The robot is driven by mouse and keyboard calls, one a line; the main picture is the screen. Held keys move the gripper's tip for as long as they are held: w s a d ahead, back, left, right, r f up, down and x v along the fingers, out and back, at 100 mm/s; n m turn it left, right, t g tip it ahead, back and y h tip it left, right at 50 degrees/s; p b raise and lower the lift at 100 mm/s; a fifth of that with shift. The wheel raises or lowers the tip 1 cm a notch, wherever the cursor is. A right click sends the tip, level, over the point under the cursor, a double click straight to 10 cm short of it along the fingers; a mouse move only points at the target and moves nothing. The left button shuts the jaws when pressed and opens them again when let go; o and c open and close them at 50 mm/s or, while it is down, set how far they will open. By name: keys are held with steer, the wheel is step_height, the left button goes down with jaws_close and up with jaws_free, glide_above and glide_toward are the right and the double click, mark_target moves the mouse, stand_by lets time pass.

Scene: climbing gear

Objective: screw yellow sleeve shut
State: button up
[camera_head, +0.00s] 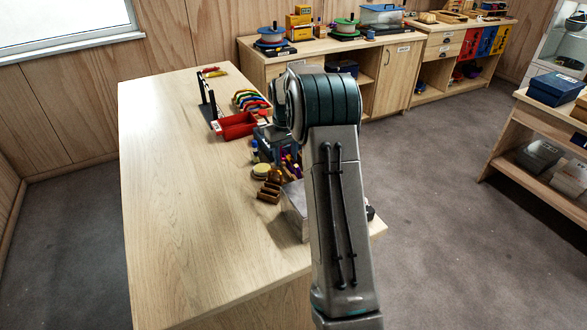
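My arm rises through the middle right of the head view and bends over the wooden table (175,190). My gripper does not show; it seems hidden behind my own arm. A dark stand (207,98) is at the table's far end, with a small red and yellow item (213,72) near its top. A row of coloured curved pieces (250,100), yellow, red and green among them, lies to its right. These may be carabiners, but they are too small to be sure. I cannot make out which piece has the yellow sleeve, or whether it is open or shut.
A red bin (237,125), a round pale disc (261,170), a wooden stepped block (269,192) and a grey metal box (295,208) line the table's right side. The table's left and near parts are clear. Cabinets (381,80) stand behind; a shelf unit (530,135) is right.

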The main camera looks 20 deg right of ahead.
steer(key=shift+f+b, duration=0.65)
steer(key=shift+f, duration=0.65)
steer(key=shift+d, duration=0.7)
steer(key=shift+r+p, duration=0.2)
steer(key=shift+p, duration=0.1)
steer(key=shift+w+r+p, duration=0.1)
steer(key=shift+r+p, duration=0.9)
steer(key=shift+r, duration=0.35)
steer(key=shift+a+f, duration=0.1)
steer(key=shift+a, duration=0.65)
steer(key=shift+f+b, duration=0.15)
steer(key=shift+b, duration=0.2)
